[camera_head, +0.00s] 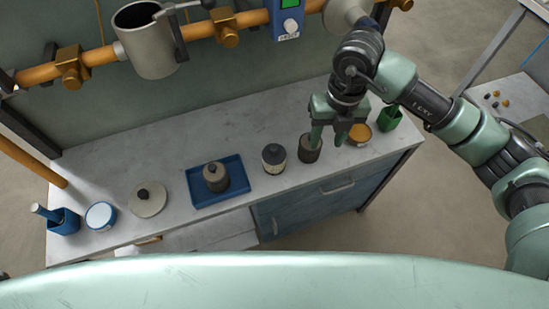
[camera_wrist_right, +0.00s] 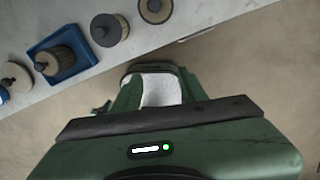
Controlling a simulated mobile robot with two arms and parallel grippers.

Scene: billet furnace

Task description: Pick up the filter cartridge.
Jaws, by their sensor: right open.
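Three cartridge-like cylinders stand upright on the bench, and I cannot tell for sure which one is the filter cartridge. One, dark and ribbed with a knob on top (camera_head: 215,178), stands in the blue tray (camera_head: 240,187). A second, with a dark top and pale band (camera_head: 274,158), stands to the tray's right. A third, dark with a brown top (camera_head: 309,150), is partly behind my right gripper (camera_head: 328,143). That gripper is open, pointing down, with its left finger overlapping the third cylinder in the picture. The right wrist view also shows the second cylinder (camera_wrist_right: 106,30). My left gripper is out of view.
A knobbed disc (camera_head: 148,201), a white-topped round tin (camera_head: 100,216) and a blue cup (camera_head: 66,221) stand at the left. An orange-topped tin (camera_head: 359,135) and a green cup (camera_head: 389,119) stand at the right. Pipes with a grey canister (camera_head: 150,52) run behind the bench.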

